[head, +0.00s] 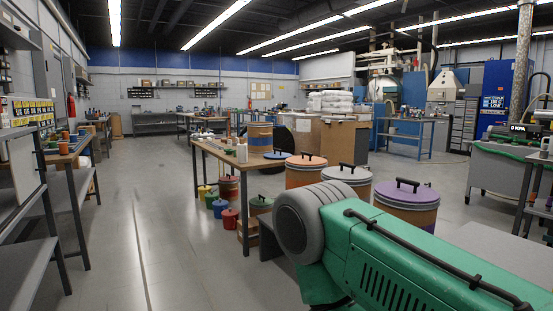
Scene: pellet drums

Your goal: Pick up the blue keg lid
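A small keg (260,137) with tan and blue bands stands on the wooden-topped table (222,151) in the middle of the head view. A flat blue-green lid with a dark handle (276,155) shows at the table's right end, just right of and below the keg. Its exact colour and what it rests on are hard to tell at this size. Neither of my grippers is in view.
Drums with orange (306,160), pale grey (346,174) and purple (407,193) lids stand right of the table. Small coloured buckets (220,207) are on the floor under it. A long shelf bench (65,185) lines the left. The grey aisle floor (140,220) is clear.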

